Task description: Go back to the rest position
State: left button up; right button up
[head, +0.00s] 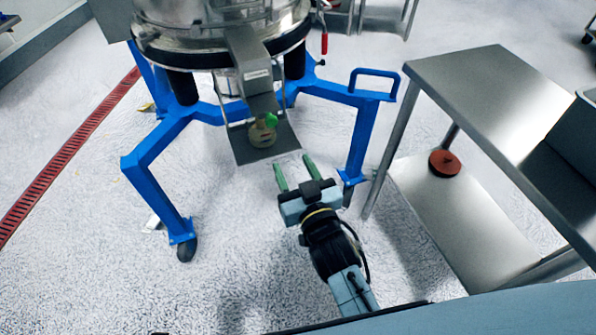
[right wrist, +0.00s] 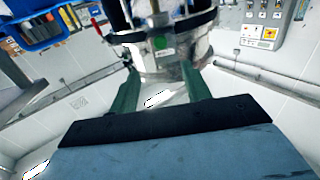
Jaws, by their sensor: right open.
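My right gripper (head: 294,174) reaches in from the bottom of the head view. Its two green fingers are apart and nothing is between them. In the right wrist view the green fingers (right wrist: 160,90) also stand apart. The powder sifter (head: 215,35) is a round steel machine on a blue frame (head: 160,140) at the top of the head view. Its steel outlet chute (head: 252,75) ends over a grey plate (head: 265,148), where a small tan round object with a green part (head: 262,134) sits. The gripper appears just in front of this plate. My left gripper is not in view.
A steel table (head: 490,90) with a lower shelf (head: 460,220) stands at the right. A red floor drain (head: 65,155) runs along the left. The floor at the lower left is clear.

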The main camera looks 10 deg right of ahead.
dwell(0.4)
